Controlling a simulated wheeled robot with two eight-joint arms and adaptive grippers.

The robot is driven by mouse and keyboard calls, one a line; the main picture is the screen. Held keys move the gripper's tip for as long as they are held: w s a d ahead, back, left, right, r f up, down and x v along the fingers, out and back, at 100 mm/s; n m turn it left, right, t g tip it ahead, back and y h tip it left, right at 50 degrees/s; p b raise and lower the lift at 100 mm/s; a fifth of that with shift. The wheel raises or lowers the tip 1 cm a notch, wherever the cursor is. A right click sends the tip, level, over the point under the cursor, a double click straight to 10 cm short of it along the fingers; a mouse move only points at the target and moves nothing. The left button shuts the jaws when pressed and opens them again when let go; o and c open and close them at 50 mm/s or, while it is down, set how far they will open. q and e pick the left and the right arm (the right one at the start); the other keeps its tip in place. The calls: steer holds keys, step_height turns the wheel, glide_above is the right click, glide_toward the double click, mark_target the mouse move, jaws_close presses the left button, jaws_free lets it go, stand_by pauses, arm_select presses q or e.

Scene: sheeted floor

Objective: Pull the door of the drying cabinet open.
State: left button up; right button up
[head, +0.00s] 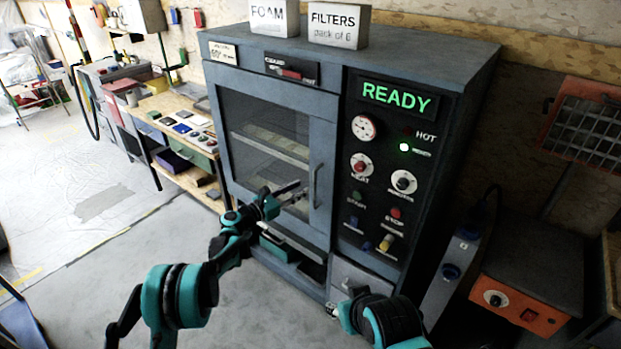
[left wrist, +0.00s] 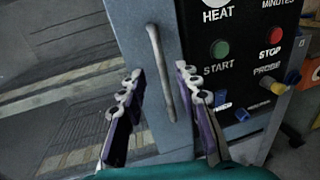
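The drying cabinet (head: 410,60) is grey, with a glass door (head: 265,125) that looks shut. Its upright bar handle (head: 317,187) is at the door's right edge. My left gripper (head: 297,190) is in front of the door, just left of the handle in the head view. In the left wrist view the gripper (left wrist: 158,72) is open, and the handle (left wrist: 163,75) shows between its two fingers. I cannot tell whether the fingers reach around it; nothing looks gripped. My right gripper (head: 340,312) is low by the cabinet's lower right, its fingers too unclear to judge.
A control panel with a green READY display (head: 397,97) is right of the door. FOAM (head: 274,17) and FILTERS (head: 338,26) boxes stand on top. A workbench (head: 175,125) is to the left, an orange-fronted unit (head: 520,300) to the right. The floor at front left is clear.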

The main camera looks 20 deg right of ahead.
arm_select(q)
steer(key=b+x, duration=0.1)
steer(key=x, duration=0.6)
steer(key=shift+d+b, duration=0.35)
steer(key=shift+d, duration=0.05)
steer(key=shift+w, duration=0.1)
jaws_close()
